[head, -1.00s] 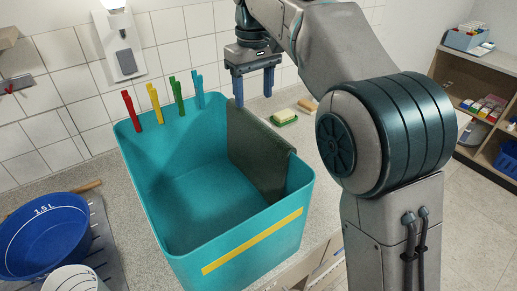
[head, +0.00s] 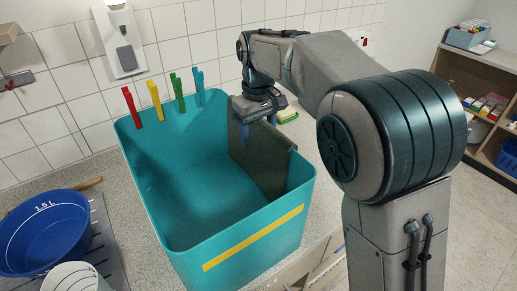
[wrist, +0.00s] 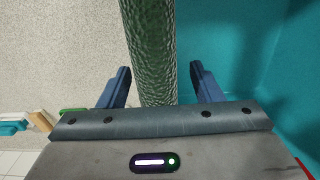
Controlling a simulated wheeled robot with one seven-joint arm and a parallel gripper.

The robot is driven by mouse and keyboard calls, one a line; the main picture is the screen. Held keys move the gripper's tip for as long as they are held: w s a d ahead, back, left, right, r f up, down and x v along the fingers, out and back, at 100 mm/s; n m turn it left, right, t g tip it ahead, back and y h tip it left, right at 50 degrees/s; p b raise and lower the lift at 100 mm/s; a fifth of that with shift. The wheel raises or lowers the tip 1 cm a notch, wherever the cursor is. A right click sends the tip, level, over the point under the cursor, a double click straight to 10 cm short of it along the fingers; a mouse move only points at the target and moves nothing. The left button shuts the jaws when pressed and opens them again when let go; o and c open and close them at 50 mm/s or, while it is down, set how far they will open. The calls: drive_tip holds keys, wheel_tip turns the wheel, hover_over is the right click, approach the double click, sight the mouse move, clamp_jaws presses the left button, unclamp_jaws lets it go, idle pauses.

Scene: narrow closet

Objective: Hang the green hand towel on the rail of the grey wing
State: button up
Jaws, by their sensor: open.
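The dark green hand towel (head: 262,165) hangs over the right rim of a teal tub (head: 190,245), with a broad flap down the inside wall. In the wrist view the towel (wrist: 150,45) runs as a textured green band over the rim, between the two blue fingers. My gripper (head: 259,128) is down at the far part of the draped towel. In the wrist view my gripper (wrist: 161,78) is open, with one finger on each side of the towel and a visible gap at each side. I do not see a grey wing or its rail.
Red (head: 131,107), yellow (head: 154,100), green (head: 178,93) and blue (head: 199,88) pegs stand on the tub's back rim. A blue basin (head: 45,235) and a white vessel (head: 75,277) stand at left. Shelves (head: 480,95) stand at right.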

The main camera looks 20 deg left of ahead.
clamp_jaws()
idle(0.3)
